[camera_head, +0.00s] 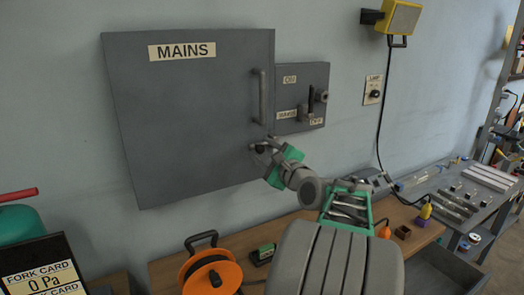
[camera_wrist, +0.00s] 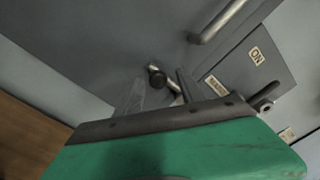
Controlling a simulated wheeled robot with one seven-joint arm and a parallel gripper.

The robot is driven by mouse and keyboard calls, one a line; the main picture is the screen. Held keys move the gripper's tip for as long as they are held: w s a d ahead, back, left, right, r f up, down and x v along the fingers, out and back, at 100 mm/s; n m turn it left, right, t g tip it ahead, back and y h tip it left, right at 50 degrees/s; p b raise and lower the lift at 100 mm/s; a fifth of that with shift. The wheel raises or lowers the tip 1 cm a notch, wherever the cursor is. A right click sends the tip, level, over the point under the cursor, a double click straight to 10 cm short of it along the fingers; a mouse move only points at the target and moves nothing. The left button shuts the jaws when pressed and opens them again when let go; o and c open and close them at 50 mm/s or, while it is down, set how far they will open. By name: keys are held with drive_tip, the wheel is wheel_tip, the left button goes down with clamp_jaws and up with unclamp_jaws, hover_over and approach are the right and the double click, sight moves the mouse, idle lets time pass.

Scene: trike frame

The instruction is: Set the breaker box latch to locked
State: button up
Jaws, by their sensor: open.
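The breaker box (camera_head: 190,115) is a grey wall cabinet marked MAINS, with its door closed and a vertical bar handle (camera_head: 262,97) at its right edge. The latch (camera_head: 259,148) is a small dark knob low on the door's right side, partly hidden by my gripper. My gripper (camera_head: 264,145) is open at the latch. In the wrist view the latch (camera_wrist: 157,77) shows as a round knob with a short light bar, between the two spread finger tips (camera_wrist: 158,90). I cannot tell whether the fingers touch it.
A smaller grey switch panel (camera_head: 303,98) with ON and OFF labels and a protruding lever sits close to the right of the box. Below is a wooden bench (camera_head: 172,270) with an orange cable reel (camera_head: 211,275). A yellow lamp (camera_head: 402,17) hangs upper right.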

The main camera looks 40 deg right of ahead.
drive_tip(key=v, duration=0.5)
drive_tip(key=shift+s+b, duration=0.4)
